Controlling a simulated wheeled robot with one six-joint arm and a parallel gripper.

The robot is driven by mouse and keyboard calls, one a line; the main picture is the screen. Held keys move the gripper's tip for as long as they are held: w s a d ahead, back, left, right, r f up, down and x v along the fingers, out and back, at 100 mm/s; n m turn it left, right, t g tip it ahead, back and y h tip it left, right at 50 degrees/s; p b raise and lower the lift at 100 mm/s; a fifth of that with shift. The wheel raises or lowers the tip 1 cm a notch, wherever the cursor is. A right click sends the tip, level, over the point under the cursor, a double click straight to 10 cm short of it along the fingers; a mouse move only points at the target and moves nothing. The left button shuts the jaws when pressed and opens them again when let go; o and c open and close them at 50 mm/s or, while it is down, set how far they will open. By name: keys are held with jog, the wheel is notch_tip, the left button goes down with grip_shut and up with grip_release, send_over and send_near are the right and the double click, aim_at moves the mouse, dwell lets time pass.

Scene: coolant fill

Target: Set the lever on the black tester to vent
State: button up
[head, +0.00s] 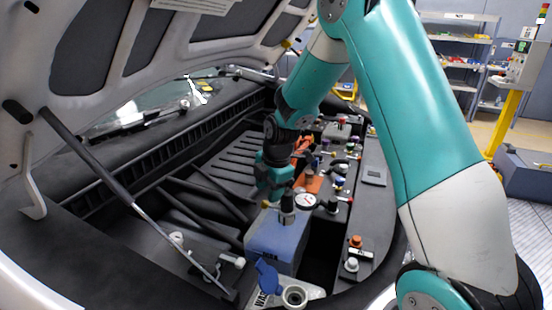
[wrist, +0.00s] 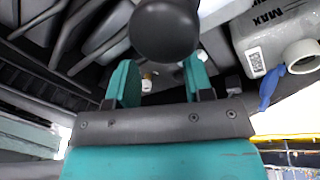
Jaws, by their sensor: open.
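The black tester (head: 287,217) stands upright on top of the blue tank, with a round white-faced gauge (head: 305,202) at its right. A small yellow tip (head: 266,204) shows at its left and may be the lever's end; the lever's setting is too small to tell. My gripper (head: 270,190) is just above and behind the tester, pointing down. In the wrist view my gripper (wrist: 160,82) is open, its two teal fingers apart. A black round part (wrist: 165,30) looms close in front of them. A small yellow-and-white piece (wrist: 147,80) shows between the fingers, apparently untouched.
The blue tank (head: 272,243) sits in the engine bay. A pale bottle with an open neck (head: 294,296) and a blue cap (head: 267,274) is in front. Several small fittings crowd the right side. A hood strut (head: 130,200) crosses at left, under the raised hood (head: 110,45).

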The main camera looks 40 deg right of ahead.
jog(key=b+v, duration=0.1)
jog(key=v, duration=1.2)
jog(key=shift+r, duration=0.3)
